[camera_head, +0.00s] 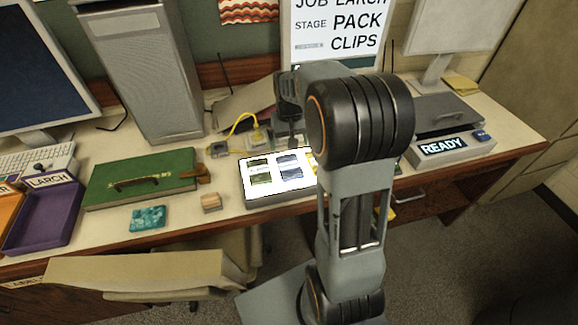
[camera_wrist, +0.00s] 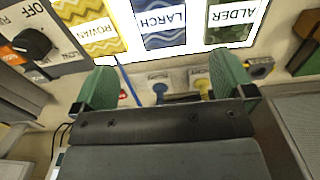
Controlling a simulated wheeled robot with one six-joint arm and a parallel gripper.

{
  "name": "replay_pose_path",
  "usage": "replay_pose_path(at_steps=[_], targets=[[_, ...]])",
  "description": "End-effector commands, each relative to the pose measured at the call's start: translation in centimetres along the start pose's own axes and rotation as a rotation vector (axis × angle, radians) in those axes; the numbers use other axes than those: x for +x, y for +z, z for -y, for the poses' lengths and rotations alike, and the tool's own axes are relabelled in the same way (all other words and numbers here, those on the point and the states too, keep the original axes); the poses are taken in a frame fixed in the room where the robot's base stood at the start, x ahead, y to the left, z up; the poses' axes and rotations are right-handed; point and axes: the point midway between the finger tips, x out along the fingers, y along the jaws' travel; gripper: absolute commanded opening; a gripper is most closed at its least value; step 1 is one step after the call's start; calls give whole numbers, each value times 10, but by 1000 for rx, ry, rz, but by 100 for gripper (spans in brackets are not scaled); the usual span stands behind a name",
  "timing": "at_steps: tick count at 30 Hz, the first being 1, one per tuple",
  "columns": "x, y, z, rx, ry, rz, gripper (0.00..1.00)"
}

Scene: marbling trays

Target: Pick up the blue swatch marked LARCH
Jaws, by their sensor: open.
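The blue swatch marked LARCH (camera_wrist: 162,22) lies on a lit white panel (camera_wrist: 190,58), between the yellow ROWAN swatch (camera_wrist: 88,25) and the dark green ALDER swatch (camera_wrist: 233,22). Its lettering is upside down in the wrist view. The blue swatch also shows in the head view (camera_head: 290,165) on the panel (camera_head: 262,196). My gripper (camera_wrist: 163,85) is open and empty, its green fingers apart. In the wrist view the blue swatch is past the fingertips, in line with the gap. In the head view my arm hides part of the yellow swatch.
A purple tray (camera_head: 22,243) labelled LARCH and an orange tray (camera_head: 8,215) sit at left. A green case (camera_head: 140,178), teal patterned block (camera_head: 148,218) and small wooden block (camera_head: 211,202) are left of the panel. A READY box (camera_head: 445,150) is right.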

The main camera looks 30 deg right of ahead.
Motion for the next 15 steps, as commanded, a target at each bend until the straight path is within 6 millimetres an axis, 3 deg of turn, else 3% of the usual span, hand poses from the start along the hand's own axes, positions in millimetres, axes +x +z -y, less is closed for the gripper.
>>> replay_pose_path(at_steps=[6, 15], targets=[[34, 1, 1, -2, 0, 2, 100], [52, 0, 2, -3, 0, 1, 100]])
